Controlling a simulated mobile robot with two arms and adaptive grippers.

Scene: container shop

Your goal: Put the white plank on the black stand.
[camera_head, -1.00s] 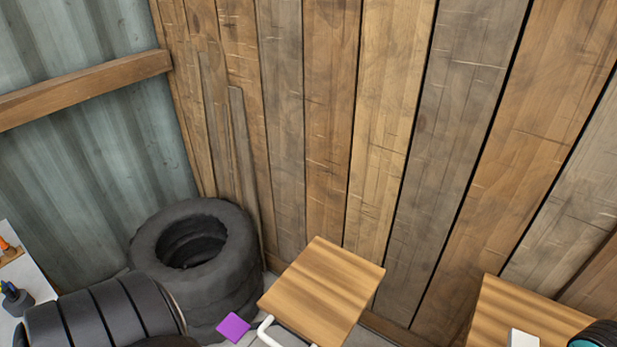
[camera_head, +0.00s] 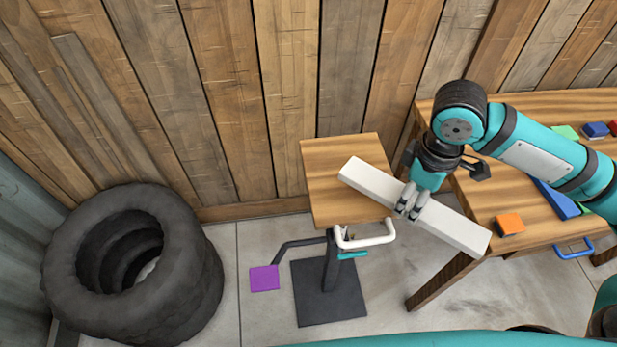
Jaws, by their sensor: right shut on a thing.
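The white plank (camera_head: 455,228) is a long white bar, held by my right gripper (camera_head: 413,205) near its middle. The plank slants from upper left to lower right. Its left end overlaps the wooden top of the black stand (camera_head: 328,170) in the picture; I cannot tell whether it touches. Its right end reaches past the stand toward the wooden table. The stand has a black post and a square black base (camera_head: 325,295), with a white handle (camera_head: 365,238) at its front edge. My left gripper is not in view.
A wooden table (camera_head: 450,185) at the right holds an orange block (camera_head: 510,223), a blue piece (camera_head: 557,200) and other small coloured things. Stacked black tyres (camera_head: 185,275) stand at the left. A purple square pedal (camera_head: 264,278) is left of the stand's base. A plank wall stands behind.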

